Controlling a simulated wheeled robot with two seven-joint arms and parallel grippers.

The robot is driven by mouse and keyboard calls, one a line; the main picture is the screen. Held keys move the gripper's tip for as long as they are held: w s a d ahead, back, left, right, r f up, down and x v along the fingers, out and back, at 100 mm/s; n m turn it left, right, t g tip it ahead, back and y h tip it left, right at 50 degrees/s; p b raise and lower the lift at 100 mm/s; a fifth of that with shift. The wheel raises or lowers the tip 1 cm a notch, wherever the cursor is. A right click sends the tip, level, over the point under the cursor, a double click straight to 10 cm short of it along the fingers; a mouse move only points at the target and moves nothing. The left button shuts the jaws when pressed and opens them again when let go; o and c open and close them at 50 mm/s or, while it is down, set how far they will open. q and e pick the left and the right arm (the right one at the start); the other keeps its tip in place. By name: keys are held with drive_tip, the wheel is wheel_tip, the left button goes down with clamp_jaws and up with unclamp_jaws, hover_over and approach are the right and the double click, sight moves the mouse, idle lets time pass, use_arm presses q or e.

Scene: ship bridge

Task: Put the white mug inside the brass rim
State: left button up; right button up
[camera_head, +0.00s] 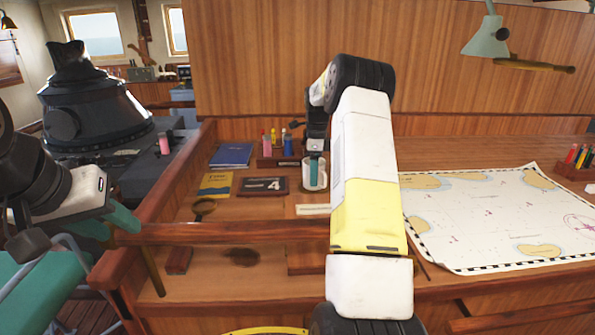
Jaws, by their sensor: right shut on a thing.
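The white mug (309,177) stands upright at the desk's middle, beneath my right gripper (315,172). A teal finger of this gripper reaches into the mug, and the gripper is shut on its wall; the other finger is not clear. I cannot pick out a brass rim with certainty. A dark round patch (242,257) lies on the near wood, left of my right arm. My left gripper (118,217) is at the far left, away from the mug, its teal fingertips near the desk's wooden rail; its opening is unclear.
A wooden rail (230,233) crosses in front of the mug. A chart (490,215) covers the right side.

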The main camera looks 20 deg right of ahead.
drive_tip(key=shift+f, duration=0.35)
idle(0.7)
drive_tip(key=o, duration=1.8)
drive_tip(key=shift+c, duration=0.2)
